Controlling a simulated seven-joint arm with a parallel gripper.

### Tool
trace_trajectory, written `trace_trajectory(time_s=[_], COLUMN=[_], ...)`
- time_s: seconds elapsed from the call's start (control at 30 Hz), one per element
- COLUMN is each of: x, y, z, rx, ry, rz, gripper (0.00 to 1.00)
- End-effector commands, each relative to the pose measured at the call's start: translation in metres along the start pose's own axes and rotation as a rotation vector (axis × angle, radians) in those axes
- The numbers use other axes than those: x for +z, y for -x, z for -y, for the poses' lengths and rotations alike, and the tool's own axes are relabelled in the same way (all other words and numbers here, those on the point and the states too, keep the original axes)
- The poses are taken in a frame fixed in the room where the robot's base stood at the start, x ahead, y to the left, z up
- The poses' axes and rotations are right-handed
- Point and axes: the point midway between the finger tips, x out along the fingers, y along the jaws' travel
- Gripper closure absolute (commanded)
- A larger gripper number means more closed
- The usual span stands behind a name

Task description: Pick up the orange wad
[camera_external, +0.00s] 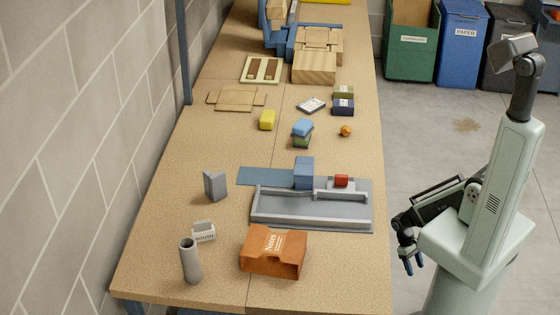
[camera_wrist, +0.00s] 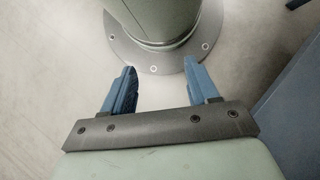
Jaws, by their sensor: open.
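The orange wad (camera_external: 346,131) is a small round lump on the wooden table, near its right edge, in the external view. It lies right of a stack of a blue piece (camera_external: 302,127) on a green one. My gripper (camera_external: 413,264) hangs beyond the table's right edge, low and far from the wad. In the wrist view my gripper (camera_wrist: 162,90) shows two blue fingers spread apart, with nothing between them. The wad is not in the wrist view.
A grey tray (camera_external: 310,222) with a red block (camera_external: 341,181) lies between my arm's side and the wad. Dark blue and green boxes (camera_external: 343,107) stand just behind the wad. An orange notes box (camera_external: 273,253) is at the front. Bins (camera_external: 410,50) stand on the floor behind.

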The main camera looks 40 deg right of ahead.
Motion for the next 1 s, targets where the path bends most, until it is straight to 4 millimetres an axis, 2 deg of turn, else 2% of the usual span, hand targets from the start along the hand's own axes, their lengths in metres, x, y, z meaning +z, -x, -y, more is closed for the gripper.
trace_trajectory(time_s=[0.17, 0.27, 0.37, 0.5, 0.7, 0.87, 1.0], x=[-0.011, -0.034, -0.066, -0.113, -0.17, -0.207, -0.233], y=[0.006, 0.02, 0.043, 0.084, 0.15, 0.21, 0.266], z=[-0.003, -0.009, -0.019, -0.04, -0.078, -0.114, -0.15], rx=[0.0, -0.001, 0.001, 0.006, 0.02, 0.036, 0.056], ry=[-0.008, -0.025, -0.051, -0.095, -0.161, -0.216, -0.264], rz=[-0.027, -0.084, -0.169, -0.303, -0.492, -0.64, -0.769], gripper=[0.41, 0.41, 0.41, 0.41, 0.41, 0.41, 0.41])
